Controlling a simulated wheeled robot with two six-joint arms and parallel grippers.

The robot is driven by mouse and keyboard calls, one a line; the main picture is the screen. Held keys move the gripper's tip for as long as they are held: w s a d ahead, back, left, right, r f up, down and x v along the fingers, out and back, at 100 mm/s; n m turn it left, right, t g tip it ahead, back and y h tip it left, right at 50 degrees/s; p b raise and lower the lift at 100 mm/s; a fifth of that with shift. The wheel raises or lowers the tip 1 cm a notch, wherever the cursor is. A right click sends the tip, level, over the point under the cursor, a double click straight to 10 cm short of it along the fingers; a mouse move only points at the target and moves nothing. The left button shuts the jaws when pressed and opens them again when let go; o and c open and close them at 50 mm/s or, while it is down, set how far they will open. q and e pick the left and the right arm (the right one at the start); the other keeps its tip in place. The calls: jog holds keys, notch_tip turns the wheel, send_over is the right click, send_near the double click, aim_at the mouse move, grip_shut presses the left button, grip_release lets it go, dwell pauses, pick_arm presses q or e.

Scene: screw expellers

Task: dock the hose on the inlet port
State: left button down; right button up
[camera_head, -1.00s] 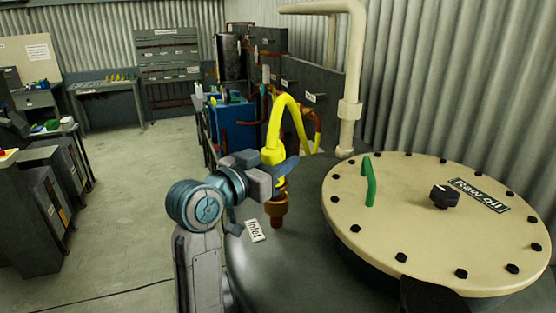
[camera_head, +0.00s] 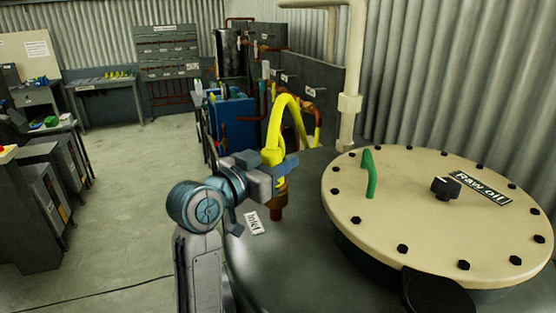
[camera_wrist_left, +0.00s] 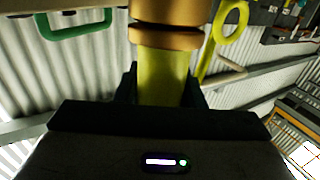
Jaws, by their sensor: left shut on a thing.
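The yellow hose (camera_head: 285,106) arches up and its end hangs down at my left gripper (camera_head: 278,172). My left gripper is shut on the hose end, which shows as a yellow cylinder (camera_wrist_left: 162,78) in the left wrist view. A copper-coloured collar (camera_wrist_left: 165,36) sits against the yellow part there. In the head view the inlet port (camera_head: 277,212), a reddish-brown stub, stands on the dark tank top beside the white "Inlet" label (camera_head: 254,223). The hose end is directly over the port; whether they are fully seated I cannot tell. My right gripper is not in view.
The cream "Raw oil" lid (camera_head: 420,220) with bolts, a green handle (camera_head: 369,174) and a black knob (camera_head: 446,187) lies to the right. A cream pipe (camera_head: 349,100) rises behind. A blue machine (camera_head: 232,122) stands beyond the tank. Open floor lies left.

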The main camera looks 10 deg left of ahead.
pick_arm(q)
jog(key=c, duration=1.2)
grip_release()
jog(key=shift+c, duration=0.2)
jog(key=shift+s+a, duration=0.1)
jog(key=p+v, duration=0.7)
jog(key=v, duration=0.4)
jog(key=shift+p, duration=0.35)
